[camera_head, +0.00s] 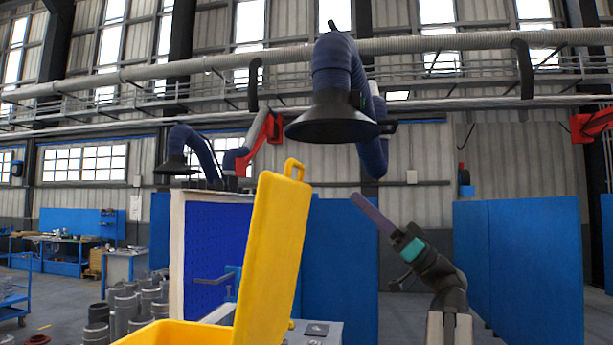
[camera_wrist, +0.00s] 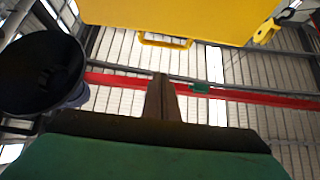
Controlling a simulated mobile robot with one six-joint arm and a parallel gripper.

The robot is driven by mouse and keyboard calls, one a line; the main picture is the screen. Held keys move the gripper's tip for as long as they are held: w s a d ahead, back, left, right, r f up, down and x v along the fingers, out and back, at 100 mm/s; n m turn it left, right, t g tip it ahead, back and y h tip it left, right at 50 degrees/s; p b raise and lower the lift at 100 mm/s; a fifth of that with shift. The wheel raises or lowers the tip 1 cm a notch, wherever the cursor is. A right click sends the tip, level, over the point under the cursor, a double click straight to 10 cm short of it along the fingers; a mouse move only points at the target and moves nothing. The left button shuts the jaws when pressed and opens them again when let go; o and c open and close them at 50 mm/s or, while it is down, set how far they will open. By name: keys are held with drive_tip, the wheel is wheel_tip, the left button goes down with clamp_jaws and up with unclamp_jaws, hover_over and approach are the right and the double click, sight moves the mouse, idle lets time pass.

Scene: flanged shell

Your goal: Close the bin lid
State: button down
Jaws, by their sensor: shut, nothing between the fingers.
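The yellow bin (camera_head: 172,334) stands at the lower middle of the head view, with only its top rim showing. Its yellow lid (camera_head: 272,262) is open, raised almost upright and tilted a little to the right, with a loop handle (camera_head: 294,168) on its top edge. In the wrist view the lid (camera_wrist: 180,15) fills the top, with its handle (camera_wrist: 165,40) below its edge. My gripper (camera_head: 356,198) is shut and empty, to the right of the lid and apart from it in the head view. Its fingers (camera_wrist: 160,82) point toward the handle in the wrist view.
A dark extraction hood (camera_head: 335,118) on a blue hose hangs above the lid and my gripper; a hood (camera_wrist: 40,72) shows at left in the wrist view. Blue panels (camera_head: 520,265) stand behind. Grey cylinders (camera_head: 125,305) stand on the floor at left.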

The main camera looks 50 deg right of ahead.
drive_tip(key=shift+s+r, duration=0.2)
drive_tip(key=shift+s, duration=0.05)
drive_tip(key=shift+w, duration=0.15)
drive_tip(key=w+a+f+p+x, duration=0.1)
drive_tip(key=f+p+x, duration=0.1)
drive_tip(key=p+x, duration=0.5)
drive_tip(key=shift+w+x, duration=0.2)
drive_tip(key=shift+x, duration=2.8)
drive_tip(key=shift+d+f, duration=0.1)
drive_tip(key=shift+f, duration=0.05)
drive_tip(key=shift+w+h, duration=0.2)
drive_tip(key=shift+h, duration=0.1)
